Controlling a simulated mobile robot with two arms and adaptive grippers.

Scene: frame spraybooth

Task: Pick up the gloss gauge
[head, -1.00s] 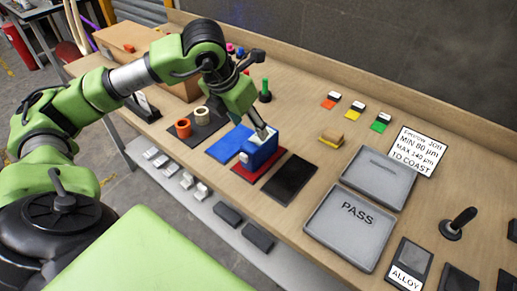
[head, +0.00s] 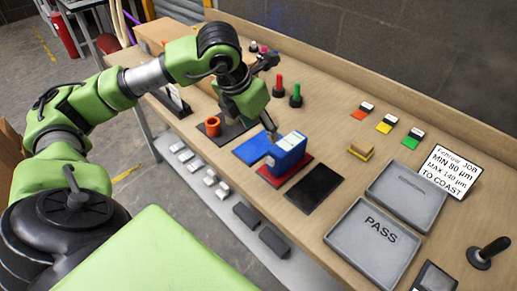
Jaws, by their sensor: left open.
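The gloss gauge looks to be the blue block-shaped device with a pale top panel (head: 288,158). It stands on a red mat (head: 303,171) near the middle of the bench in the head view. My left gripper (head: 272,131) is open, pointing down, just behind and to the upper left of the gauge. Its fingertips overlap the gauge's far top edge in the picture, and I cannot tell if they touch it. Nothing shows between the fingers. My right gripper is not in view.
A blue mat (head: 250,148) and a black mat (head: 314,188) flank the red one. An orange ring (head: 212,126) stands left. Red (head: 279,87) and green (head: 296,95) posts stand behind. Grey trays, one marked PASS (head: 373,243), lie right.

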